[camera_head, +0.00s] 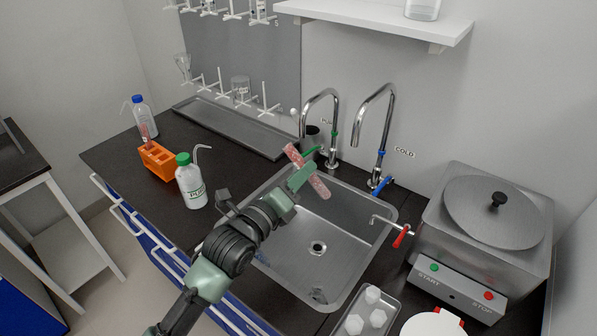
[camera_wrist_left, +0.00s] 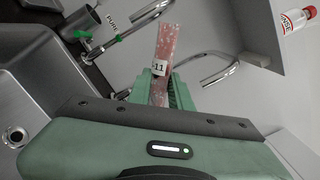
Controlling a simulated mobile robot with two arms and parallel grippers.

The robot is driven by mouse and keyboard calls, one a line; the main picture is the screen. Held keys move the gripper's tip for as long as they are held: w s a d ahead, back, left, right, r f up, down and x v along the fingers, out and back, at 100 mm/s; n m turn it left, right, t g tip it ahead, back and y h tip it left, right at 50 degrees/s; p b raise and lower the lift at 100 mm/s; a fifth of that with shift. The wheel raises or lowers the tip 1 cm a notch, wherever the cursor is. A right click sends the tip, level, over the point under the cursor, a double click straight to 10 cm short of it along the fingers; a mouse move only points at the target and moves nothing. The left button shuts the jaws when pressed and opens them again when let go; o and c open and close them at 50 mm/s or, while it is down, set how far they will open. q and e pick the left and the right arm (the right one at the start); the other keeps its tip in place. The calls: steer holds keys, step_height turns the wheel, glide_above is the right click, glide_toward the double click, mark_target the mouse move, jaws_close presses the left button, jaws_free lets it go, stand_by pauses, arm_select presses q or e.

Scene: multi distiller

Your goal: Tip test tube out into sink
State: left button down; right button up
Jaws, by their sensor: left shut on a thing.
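My left gripper (camera_head: 303,174) is shut on a test tube (camera_head: 319,186) with pinkish-red contents. The tube is tilted in the head view, its upper end to the left and its lower end to the right. It is held above the back part of the steel sink (camera_head: 345,222). In the left wrist view the tube (camera_wrist_left: 166,45) stands out between the green fingers (camera_wrist_left: 160,88) and bears a white label. I cannot tell which end is open. The sink's drain (camera_head: 317,248) is in plain view. My right gripper is not in view.
Two curved taps (camera_head: 333,130) (camera_head: 374,140) rise behind the sink, close to the tube. An orange rack (camera_head: 158,161) with a tube and a green-capped bottle (camera_head: 190,183) stand left. A steel bath (camera_head: 485,225) with a lid stands right. A small red-handled tap (camera_head: 401,237) is at the sink's right edge.

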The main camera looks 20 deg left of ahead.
arm_select(q)
steer(key=shift+r+n+g+p, duration=0.15)
steer(key=shift+r+n+p, duration=0.3)
steer(key=shift+n+p, duration=1.65)
steer(key=shift+r+n+g+p, duration=0.1)
steer(key=shift+r+n+p, duration=0.6)
steer(key=shift+n, duration=2.45)
steer(key=shift+r+n+g+p, duration=0.2)
steer(key=shift+n+p, duration=1.55)
steer(key=shift+n, duration=0.9)
